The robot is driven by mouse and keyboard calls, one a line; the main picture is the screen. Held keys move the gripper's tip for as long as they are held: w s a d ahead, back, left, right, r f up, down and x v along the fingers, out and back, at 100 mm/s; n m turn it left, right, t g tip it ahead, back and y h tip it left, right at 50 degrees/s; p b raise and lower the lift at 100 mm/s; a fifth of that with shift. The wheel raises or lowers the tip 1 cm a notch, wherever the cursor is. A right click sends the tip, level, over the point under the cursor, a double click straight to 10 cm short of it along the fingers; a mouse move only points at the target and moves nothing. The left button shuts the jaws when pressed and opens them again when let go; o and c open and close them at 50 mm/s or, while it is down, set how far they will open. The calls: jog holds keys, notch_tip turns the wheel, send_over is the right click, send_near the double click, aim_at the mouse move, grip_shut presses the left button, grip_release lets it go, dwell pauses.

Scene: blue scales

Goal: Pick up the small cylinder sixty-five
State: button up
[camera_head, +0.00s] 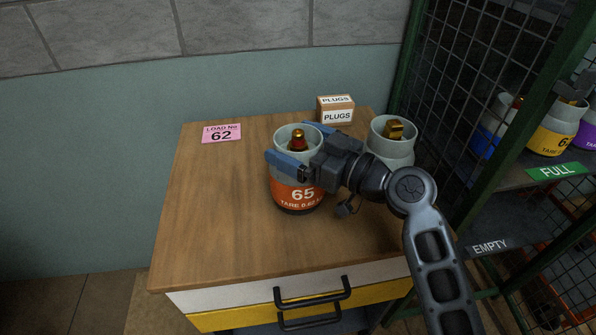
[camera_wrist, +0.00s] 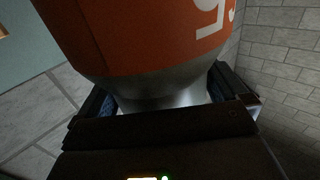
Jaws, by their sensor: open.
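The small cylinder sixty-five (camera_head: 297,193) stands upright on the wooden cabinet top (camera_head: 215,215). It has a grey collar, a brass valve with a red part inside, and an orange band reading "65" and "TARE". My gripper (camera_head: 294,150) is open at its upper part, with a blue-padded finger at the near left and another partly hidden behind it. In the wrist view the orange band and grey shoulder of the cylinder (camera_wrist: 150,45) fill the space between the gripper's fingers (camera_wrist: 160,100). I cannot tell whether the fingers touch it.
A second grey cylinder (camera_head: 391,133) stands close by at the right, partly hidden by my gripper. A "PLUGS" box (camera_head: 336,110) and a pink "LOAD No 62" card (camera_head: 222,133) lie behind. A mesh cage with a "FULL" shelf (camera_head: 558,171) stands at right. The top's left side is clear.

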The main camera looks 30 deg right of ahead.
jog(key=shift+c, duration=0.3)
jog(key=c, duration=1.7)
